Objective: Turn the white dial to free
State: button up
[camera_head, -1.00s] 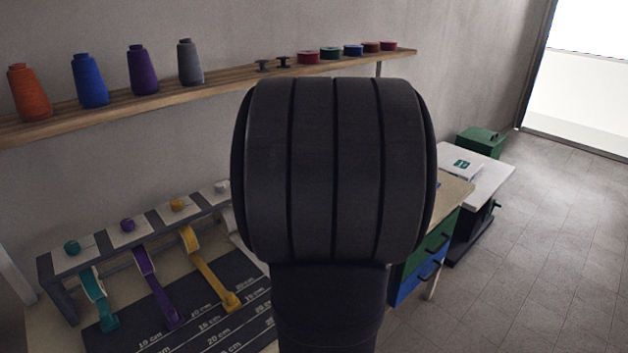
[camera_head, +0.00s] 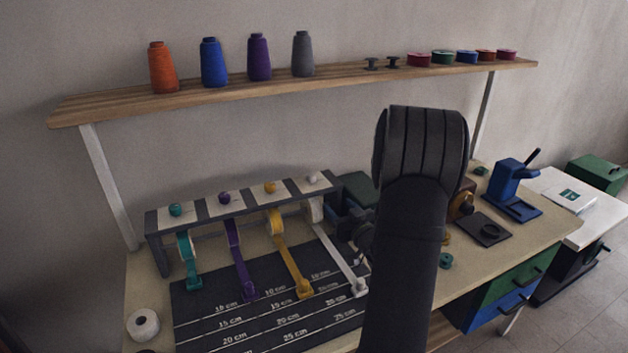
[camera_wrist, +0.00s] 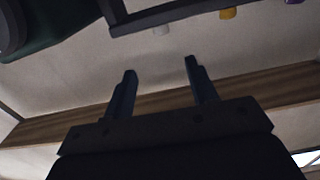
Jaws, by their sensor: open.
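The white dial (camera_head: 312,177) sits on the top bar of the grey ribbon rack (camera_head: 152,226), at its right end, above the white ribbon roll (camera_head: 315,209). Teal (camera_head: 175,209), purple (camera_head: 224,197) and yellow (camera_head: 270,187) dials stand in a row to its left. In the wrist view a small pale knob (camera_wrist: 161,30) shows next to a yellow one (camera_wrist: 227,14), beyond my fingers. My gripper (camera_wrist: 159,75) is open and empty, apart from the dials. In the head view my dark arm hides it. I cannot read the dial's setting.
A wooden shelf (camera_head: 280,83) with thread cones and spools runs above the rack. A marked dark mat (camera_head: 215,325) lies in front. A blue press (camera_head: 513,185) stands at the right of the table, beyond my arm. A white roll (camera_head: 143,324) sits at the left.

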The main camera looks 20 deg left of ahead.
aim_at(314, 179)
jog(key=x, duration=1.7)
jog(key=shift+a+f, duration=0.1)
jog(key=shift+a, duration=0.25)
